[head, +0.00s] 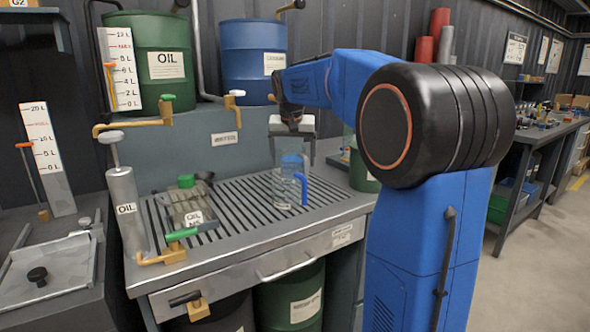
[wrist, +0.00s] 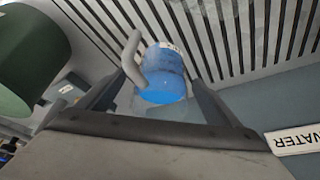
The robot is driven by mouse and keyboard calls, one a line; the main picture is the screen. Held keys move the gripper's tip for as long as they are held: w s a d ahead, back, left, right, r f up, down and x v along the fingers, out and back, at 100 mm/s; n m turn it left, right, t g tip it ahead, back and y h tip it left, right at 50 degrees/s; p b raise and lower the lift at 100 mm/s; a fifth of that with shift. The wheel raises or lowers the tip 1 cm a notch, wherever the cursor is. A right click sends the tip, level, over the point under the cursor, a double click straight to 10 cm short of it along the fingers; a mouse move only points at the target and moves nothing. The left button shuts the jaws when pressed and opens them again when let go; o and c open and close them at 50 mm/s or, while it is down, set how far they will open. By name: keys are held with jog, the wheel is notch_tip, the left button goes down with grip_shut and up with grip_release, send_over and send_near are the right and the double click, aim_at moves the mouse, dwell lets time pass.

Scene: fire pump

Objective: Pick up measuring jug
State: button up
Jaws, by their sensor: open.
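The measuring jug (head: 285,187) is clear with a blue handle and stands upright on the slatted bench top. My gripper (head: 293,150) is just above the jug, pointing down, with its fingers open on either side of the jug's top in the picture. The wrist view shows the jug (wrist: 166,76) as a blue round shape with a pale curved handle, between the fingers of my open gripper (wrist: 158,82). I cannot tell whether a finger touches it. My arm hides part of the bench behind it.
An oil pump (head: 126,205) and a metal can with a green cap (head: 192,205) stand left of the jug. Green (head: 150,62) and blue (head: 252,58) drums stand behind. Taps jut over the back. The slats (head: 240,225) in front are clear.

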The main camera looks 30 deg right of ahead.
jog(key=x, duration=0.4)
jog(key=shift+a+f, duration=0.15)
jog(key=shift+f, duration=0.1)
jog(key=shift+c, duration=0.4)
jog(key=c, duration=1.7)
